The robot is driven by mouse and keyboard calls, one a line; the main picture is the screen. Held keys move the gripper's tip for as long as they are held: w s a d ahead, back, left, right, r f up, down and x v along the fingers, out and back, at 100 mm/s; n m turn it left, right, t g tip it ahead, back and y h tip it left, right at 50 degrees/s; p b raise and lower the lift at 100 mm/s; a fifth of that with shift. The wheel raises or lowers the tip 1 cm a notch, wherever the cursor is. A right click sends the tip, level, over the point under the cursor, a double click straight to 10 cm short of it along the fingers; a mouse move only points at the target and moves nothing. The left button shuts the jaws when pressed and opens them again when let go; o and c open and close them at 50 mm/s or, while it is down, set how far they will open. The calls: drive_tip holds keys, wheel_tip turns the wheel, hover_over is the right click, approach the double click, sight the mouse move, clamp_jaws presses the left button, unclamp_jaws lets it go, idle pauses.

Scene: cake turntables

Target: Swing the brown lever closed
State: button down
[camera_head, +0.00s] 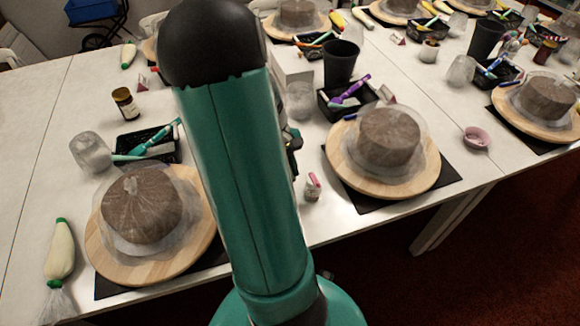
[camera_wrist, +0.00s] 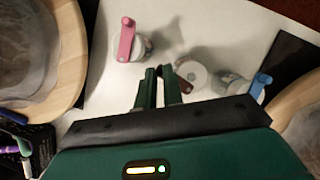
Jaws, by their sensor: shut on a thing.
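In the wrist view, a small white-grey jar (camera_wrist: 194,72) stands on the white table just beyond my fingertips. Its dark brown lever (camera_wrist: 183,85) shows beside and behind the right finger. My gripper (camera_wrist: 160,74) is at this lever, its two fingers close together and shut on it; the fingers hide part of it. A jar with a pink lever (camera_wrist: 126,40) stands to the left, and one with a blue lever (camera_wrist: 261,85) to the right. In the head view the pink-levered jar (camera_head: 312,187) shows beside my arm, which hides the brown lever and my fingertips.
Cakes on round wooden turntables stand left (camera_head: 100,235) and right (camera_head: 425,178) of my arm in the head view. A black tray (camera_head: 125,143) with tools, a dark cup (camera_head: 341,62) and a brown jar (camera_head: 125,103) stand farther back. Table space between the small jars is bare.

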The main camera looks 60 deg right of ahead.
drive_tip(key=m, duration=0.1)
drive_tip(key=m+y, duration=0.1)
drive_tip(key=shift+s+a+m+t, duration=0.3)
drive_tip(key=shift+a+m, duration=0.1)
drive_tip(key=a+m+t, duration=0.1)
drive_tip(key=m, duration=0.2)
drive_tip(key=a+m+y, duration=0.1)
drive_tip(key=m, duration=0.2)
drive_tip(key=a+m+t+y, duration=0.1)
drive_tip(key=m, duration=0.2)
drive_tip(key=shift+t, duration=0.3)
idle(0.6)
drive_tip(key=c, duration=1.5)
unclamp_jaws()
drive_tip(key=shift+r, duration=0.1)
drive_tip(key=v, duration=1.3)
drive_tip(key=shift+d+r, duration=0.15)
drive_tip(key=shift+r, duration=0.1)
